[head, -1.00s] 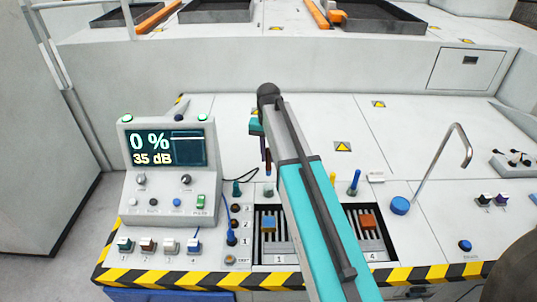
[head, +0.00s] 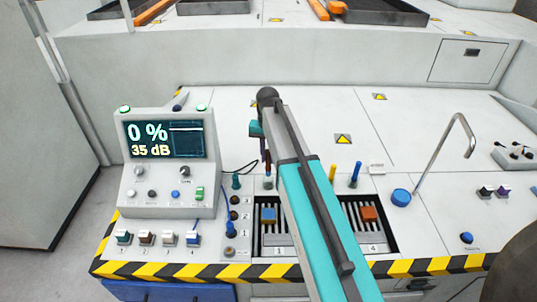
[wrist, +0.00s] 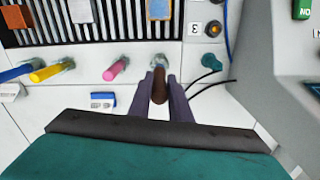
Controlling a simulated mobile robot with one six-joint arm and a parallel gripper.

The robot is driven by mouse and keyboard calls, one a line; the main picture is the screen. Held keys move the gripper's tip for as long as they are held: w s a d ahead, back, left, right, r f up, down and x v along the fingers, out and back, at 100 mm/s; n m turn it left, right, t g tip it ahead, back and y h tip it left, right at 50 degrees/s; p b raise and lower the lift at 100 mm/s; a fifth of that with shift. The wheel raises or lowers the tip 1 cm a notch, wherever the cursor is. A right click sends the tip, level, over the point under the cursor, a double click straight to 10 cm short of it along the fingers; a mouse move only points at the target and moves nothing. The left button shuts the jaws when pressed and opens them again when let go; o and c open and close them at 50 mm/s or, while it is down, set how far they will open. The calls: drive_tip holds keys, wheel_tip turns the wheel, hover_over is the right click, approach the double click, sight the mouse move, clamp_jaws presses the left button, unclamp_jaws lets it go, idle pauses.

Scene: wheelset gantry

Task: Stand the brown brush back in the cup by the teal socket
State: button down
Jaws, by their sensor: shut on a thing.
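My gripper (wrist: 159,92) is shut on the brown brush (wrist: 158,98), whose rounded brown end shows between the dark fingers in the wrist view. In the head view my gripper (head: 265,152) hangs over the panel, just above and behind the small cup (head: 268,183). The cup (wrist: 156,62) shows just beyond the fingertips in the wrist view. The teal socket (head: 237,182) is left of the cup in the head view; it also shows in the wrist view (wrist: 217,59).
Yellow (head: 332,172) and blue (head: 355,174) brushes stand right of the arm; a pink brush (wrist: 117,71) stands beside the cup. A console (head: 165,165) is at left, slotted sliders (head: 369,214) in front, and a bent metal rod (head: 445,150) at right.

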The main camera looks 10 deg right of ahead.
drive_tip(key=shift+f+b, duration=0.8)
drive_tip(key=shift+f, duration=1.6)
drive_tip(key=c, duration=1.6)
unclamp_jaws()
drive_tip(key=shift+o, duration=0.2)
drive_tip(key=shift+r, duration=0.1)
drive_tip(key=shift+r+b, duration=1.6)
drive_tip(key=shift+r, duration=5.2)
wheel_tip(320, 180, up, 9)
drive_tip(key=p, duration=0.9)
hover_over(268, 167)
drive_tip(key=shift+w+r, duration=0.1)
drive_tip(key=shift+r, duration=0.05)
